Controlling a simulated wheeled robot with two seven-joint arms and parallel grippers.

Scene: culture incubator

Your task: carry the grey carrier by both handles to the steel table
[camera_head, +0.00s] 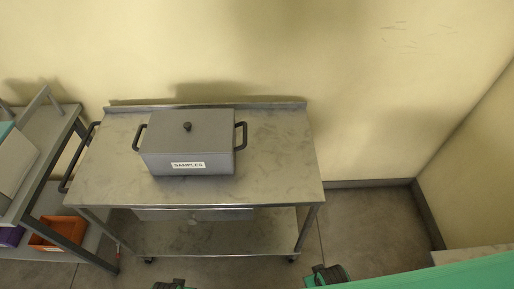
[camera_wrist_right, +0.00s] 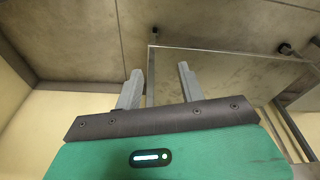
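The grey carrier (camera_head: 190,150) is a lidded box with a dark knob, a "SAMPLES" label and a black handle at each end. It sits upright on a steel-topped table (camera_head: 270,180) with a lower shelf and castors. I cannot tell whether this is the task's steel table. My right gripper (camera_wrist_right: 160,82) is open and empty in the right wrist view, its two grey fingers apart, with a table edge beyond it. It is clear of the carrier. My left gripper does not show; only dark arm parts show at the bottom of the head view.
A shelf unit (camera_head: 52,135) with an orange bin (camera_head: 62,232) stands close at the left. A black bar handle (camera_head: 78,158) sticks out at the table's left end. The wall is close behind. Floor (camera_head: 370,215) is free to the right. A pale surface (camera_head: 468,254) shows at lower right.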

